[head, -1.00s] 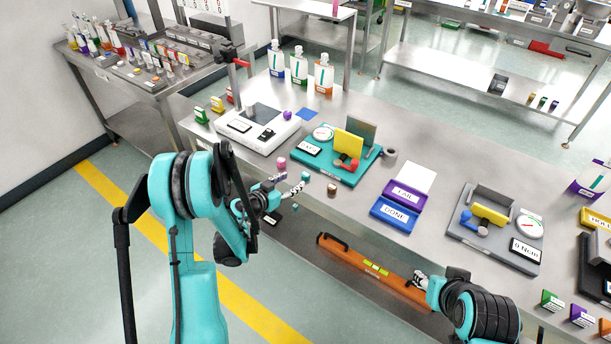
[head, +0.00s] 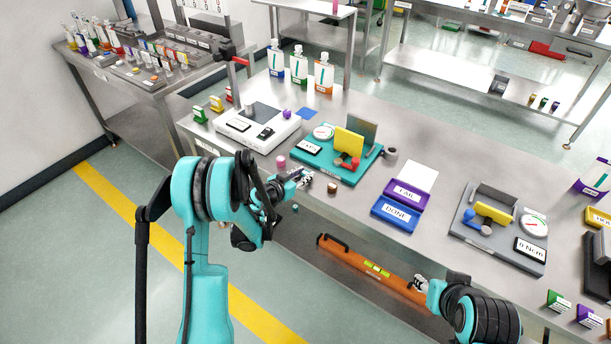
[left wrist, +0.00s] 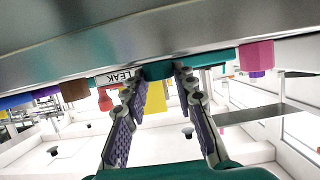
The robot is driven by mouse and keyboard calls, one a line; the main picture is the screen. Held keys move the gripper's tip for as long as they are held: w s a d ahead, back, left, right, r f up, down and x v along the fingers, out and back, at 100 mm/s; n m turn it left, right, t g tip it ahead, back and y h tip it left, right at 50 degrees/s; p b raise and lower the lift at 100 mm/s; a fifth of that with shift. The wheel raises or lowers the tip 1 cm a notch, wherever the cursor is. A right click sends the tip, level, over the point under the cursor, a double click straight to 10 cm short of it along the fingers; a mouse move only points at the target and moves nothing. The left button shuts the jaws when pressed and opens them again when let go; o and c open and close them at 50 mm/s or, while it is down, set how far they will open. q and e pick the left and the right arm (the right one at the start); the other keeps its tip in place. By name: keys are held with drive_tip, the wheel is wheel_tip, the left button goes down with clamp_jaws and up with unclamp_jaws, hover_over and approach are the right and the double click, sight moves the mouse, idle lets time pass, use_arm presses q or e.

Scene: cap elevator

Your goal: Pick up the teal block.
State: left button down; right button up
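The teal block (left wrist: 158,71) shows in the left wrist view at the fingertips of my left gripper (left wrist: 162,74), between the two fingers. The fingers are apart, and I see no clear grip on the block. In the head view my left gripper (head: 303,178) is at the front edge of the steel table, between a pink cylinder and a brown one; the block is hidden there by the fingers. My right gripper (head: 420,282) is low at the front, by the orange level; its fingers are too small to read.
The pink cylinder (head: 281,161) and brown cylinder (head: 332,187) stand close on either side. Behind is a teal tray (head: 312,165) with a yellow plate (head: 348,142). Blue and purple bins (head: 395,212) are to the right. The white device (head: 278,139) is behind left.

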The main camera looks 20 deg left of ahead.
sight(303, 175)
idle(0.3)
use_arm(q)
wheel_tip(303, 175, up, 4)
drive_tip(key=shift+p, duration=1.05)
drive_tip(key=w+d+r+p, duration=0.1)
drive_tip(key=d+r+p, duration=0.1)
drive_tip(key=d, duration=0.3)
drive_tip(key=w+d+r+p, duration=0.1)
drive_tip(key=d+r, duration=0.4)
drive_tip(key=d, duration=0.1)
drive_tip(key=shift+d+p, duration=0.25)
drive_tip(key=shift+p, duration=0.1)
